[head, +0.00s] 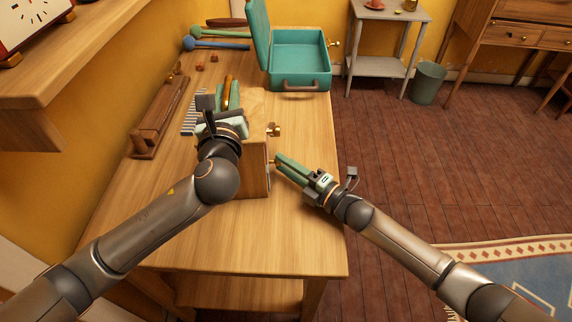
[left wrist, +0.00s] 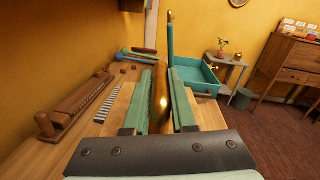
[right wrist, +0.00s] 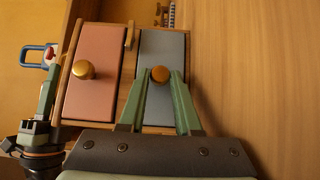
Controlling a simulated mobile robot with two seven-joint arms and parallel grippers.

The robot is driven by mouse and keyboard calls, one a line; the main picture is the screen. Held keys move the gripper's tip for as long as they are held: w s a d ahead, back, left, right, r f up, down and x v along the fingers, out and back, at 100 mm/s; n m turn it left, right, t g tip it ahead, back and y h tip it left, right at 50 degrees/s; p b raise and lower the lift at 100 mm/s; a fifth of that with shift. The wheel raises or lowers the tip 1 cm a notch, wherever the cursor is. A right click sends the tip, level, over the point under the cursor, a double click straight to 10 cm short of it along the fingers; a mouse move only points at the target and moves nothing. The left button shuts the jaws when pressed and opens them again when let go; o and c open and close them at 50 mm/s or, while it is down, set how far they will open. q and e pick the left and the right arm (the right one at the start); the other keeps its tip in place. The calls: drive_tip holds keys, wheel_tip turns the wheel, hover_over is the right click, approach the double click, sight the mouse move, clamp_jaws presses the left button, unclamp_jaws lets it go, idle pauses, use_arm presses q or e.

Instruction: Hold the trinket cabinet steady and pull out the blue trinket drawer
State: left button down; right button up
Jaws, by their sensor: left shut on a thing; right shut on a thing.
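The wooden trinket cabinet (head: 257,180) stands on the table, partly hidden by my left arm. My left gripper (head: 229,95) is over its top, shut on a brass handle (left wrist: 160,88) that shows between the fingers in the left wrist view. The blue trinket drawer (right wrist: 166,50) has a blue-grey front beside a pink drawer (right wrist: 95,75) in the right wrist view.
A teal open case (head: 300,60) stands behind the cabinet. Mallets (head: 215,44), small brown blocks (head: 200,67) and a wooden rack (head: 160,120) lie at the left and back. The front of the table (head: 230,235) is clear. Open floor lies to the right.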

clamp_jaws()
idle(0.8)
drive_tip(key=shift+d, duration=0.1)
